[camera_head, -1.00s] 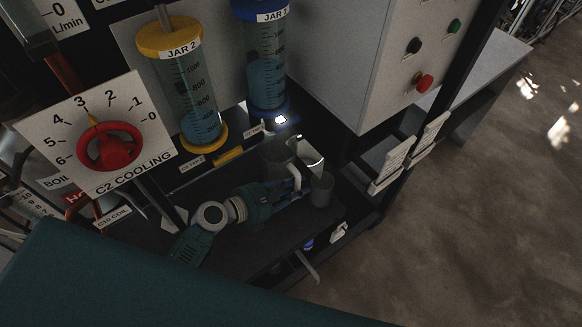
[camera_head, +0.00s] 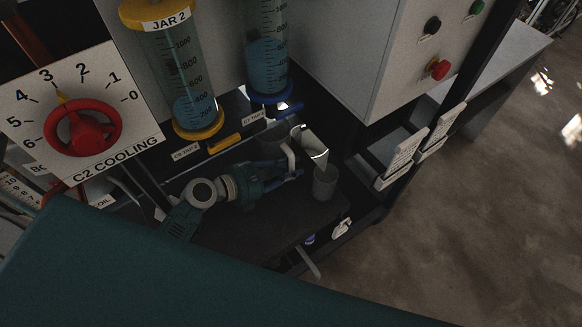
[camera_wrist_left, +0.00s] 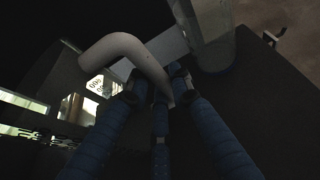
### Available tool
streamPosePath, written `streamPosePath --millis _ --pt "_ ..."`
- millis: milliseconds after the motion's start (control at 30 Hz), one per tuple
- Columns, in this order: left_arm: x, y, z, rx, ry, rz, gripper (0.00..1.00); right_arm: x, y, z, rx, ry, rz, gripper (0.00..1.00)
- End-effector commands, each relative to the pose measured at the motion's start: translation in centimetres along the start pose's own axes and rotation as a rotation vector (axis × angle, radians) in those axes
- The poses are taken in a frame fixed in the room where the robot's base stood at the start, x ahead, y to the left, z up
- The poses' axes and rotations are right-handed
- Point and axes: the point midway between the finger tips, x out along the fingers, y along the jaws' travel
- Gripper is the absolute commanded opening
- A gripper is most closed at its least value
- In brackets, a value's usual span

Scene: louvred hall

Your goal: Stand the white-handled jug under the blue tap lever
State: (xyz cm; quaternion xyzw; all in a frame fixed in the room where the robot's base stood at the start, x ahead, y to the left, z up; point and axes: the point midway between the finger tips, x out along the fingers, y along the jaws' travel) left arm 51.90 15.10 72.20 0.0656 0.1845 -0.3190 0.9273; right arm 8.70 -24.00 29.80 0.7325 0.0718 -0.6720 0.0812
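My right gripper is in neither view.
A yellow tap lever (camera_head: 225,143) sits under Jar 2 (camera_head: 182,85). A white cabinet (camera_head: 375,60) rises behind.

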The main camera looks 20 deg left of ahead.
Motion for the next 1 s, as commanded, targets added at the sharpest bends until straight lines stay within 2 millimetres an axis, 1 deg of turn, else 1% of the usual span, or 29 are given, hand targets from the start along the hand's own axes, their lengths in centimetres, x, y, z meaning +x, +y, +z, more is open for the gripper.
streamPosePath --millis 33,100,367,433,567,700,800,900,1000 --pt "0.0 0.0 0.0 0.0 0.0 0.0 0.28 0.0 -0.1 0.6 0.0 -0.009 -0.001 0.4" --pt "0.0 0.0 0.0 0.0 -0.001 0.0 0.39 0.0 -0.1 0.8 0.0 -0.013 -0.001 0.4" --pt "0.0 0.0 0.1 0.0 -0.001 0.0 0.39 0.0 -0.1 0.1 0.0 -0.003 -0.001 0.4" --pt "-0.2 0.0 0.1 0.0 0.0 0.0 0.39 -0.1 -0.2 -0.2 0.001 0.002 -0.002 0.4" --pt "-1.9 0.0 0.0 0.0 0.002 0.001 0.39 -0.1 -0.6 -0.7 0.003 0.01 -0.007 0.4" --pt "-4.4 0.0 0.0 0.0 0.002 0.001 0.39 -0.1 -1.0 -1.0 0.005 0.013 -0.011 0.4" --pt "-5.9 0.0 0.0 0.0 0.001 0.001 0.39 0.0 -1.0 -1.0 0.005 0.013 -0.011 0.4" --pt "-6.9 0.0 0.1 0.0 0.001 0.0 0.39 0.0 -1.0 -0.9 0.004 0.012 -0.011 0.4" --pt "-7.5 0.0 0.1 0.0 -0.001 0.0 0.39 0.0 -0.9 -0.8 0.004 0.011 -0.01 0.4"
